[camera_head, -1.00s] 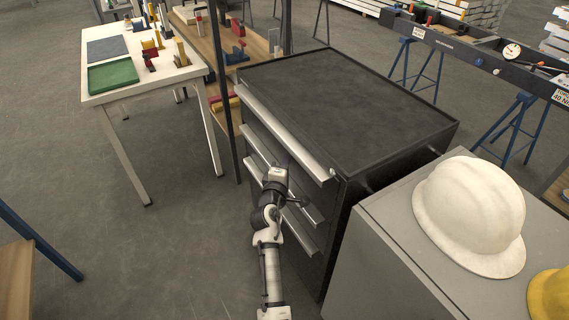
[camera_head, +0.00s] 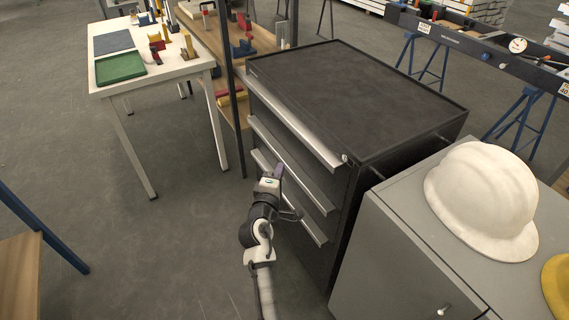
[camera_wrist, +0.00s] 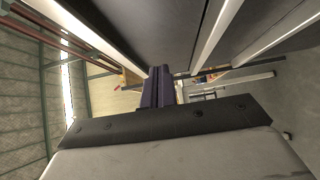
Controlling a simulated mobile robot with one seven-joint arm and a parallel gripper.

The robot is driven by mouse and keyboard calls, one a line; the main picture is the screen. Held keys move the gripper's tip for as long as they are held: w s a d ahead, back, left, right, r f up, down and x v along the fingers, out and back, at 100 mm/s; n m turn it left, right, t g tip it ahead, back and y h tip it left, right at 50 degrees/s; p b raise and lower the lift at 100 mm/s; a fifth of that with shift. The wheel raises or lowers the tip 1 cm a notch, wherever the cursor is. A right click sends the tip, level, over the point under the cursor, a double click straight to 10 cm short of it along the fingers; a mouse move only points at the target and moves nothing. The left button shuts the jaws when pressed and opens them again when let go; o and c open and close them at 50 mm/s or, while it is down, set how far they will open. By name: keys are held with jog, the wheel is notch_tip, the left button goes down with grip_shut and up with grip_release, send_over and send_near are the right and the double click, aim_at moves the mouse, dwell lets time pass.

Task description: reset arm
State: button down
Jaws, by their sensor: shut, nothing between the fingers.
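My gripper (camera_head: 277,174) is in front of the black drawer cabinet (camera_head: 355,100), close to its handles, in the head view. In the wrist view my gripper's dark purple fingers (camera_wrist: 158,88) are together with nothing between them. The cabinet has long silver handles, one of them the top handle (camera_head: 295,125). All its drawers look closed. The handles also show in the wrist view as pale bars, such as the handle bar (camera_wrist: 215,35). I cannot tell whether the gripper touches a handle.
A grey cabinet (camera_head: 385,250) with a white hard hat (camera_head: 482,200) stands at the right, a yellow hard hat (camera_head: 558,288) beside it. A white table (camera_head: 165,72) with a green tray (camera_head: 120,68) is at the upper left. The floor (camera_head: 130,250) left of my arm is clear.

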jog(key=shift+s+a+b, duration=0.15)
jog(key=shift+s+a, duration=0.05)
jog(key=shift+s, duration=0.65)
jog(key=shift+s+a+b, duration=0.15)
jog(key=shift+s+a, duration=0.05)
jog(key=shift+s, duration=0.65)
